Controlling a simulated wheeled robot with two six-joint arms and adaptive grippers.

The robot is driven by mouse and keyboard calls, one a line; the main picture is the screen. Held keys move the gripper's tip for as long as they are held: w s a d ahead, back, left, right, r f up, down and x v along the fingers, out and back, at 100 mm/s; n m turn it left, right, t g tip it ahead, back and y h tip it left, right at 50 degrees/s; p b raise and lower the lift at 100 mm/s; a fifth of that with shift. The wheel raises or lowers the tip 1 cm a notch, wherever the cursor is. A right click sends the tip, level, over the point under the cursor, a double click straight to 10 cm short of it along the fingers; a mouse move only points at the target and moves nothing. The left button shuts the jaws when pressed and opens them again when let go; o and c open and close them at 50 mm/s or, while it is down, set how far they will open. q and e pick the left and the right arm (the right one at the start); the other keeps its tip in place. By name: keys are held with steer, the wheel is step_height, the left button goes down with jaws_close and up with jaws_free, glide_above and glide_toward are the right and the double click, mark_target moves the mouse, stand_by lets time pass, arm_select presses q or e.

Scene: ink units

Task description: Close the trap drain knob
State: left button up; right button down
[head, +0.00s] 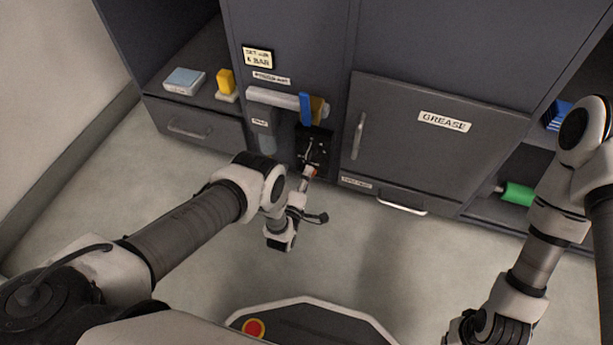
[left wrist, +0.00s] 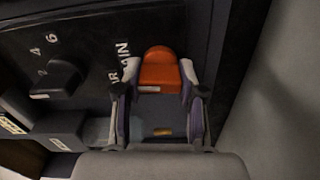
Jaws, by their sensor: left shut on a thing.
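The orange trap drain knob (left wrist: 158,68) sits on a dark panel (left wrist: 90,40) in the left wrist view, beside white lettering ending in "AIN" that is partly hidden. My left gripper (left wrist: 159,82) is shut on the knob, with one finger on each side of it. In the head view the left gripper (head: 309,166) is at the low dark panel between the cabinets, and a little orange shows there.
A black knob (left wrist: 55,79) with numbers beside it is left of the orange knob in the left wrist view. Above the panel are a blue lever (head: 305,108) and a white cylinder (head: 273,98). The grease door (head: 430,140) is closed. The floor is open.

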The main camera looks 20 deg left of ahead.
arm_select(q)
steer(key=shift+n, duration=0.6)
steer(key=o, duration=1.2)
steer(key=shift+c, duration=0.2)
steer(key=s, duration=1.2)
steer(key=shift+a, duration=0.2)
steer(key=shift+w, duration=0.1)
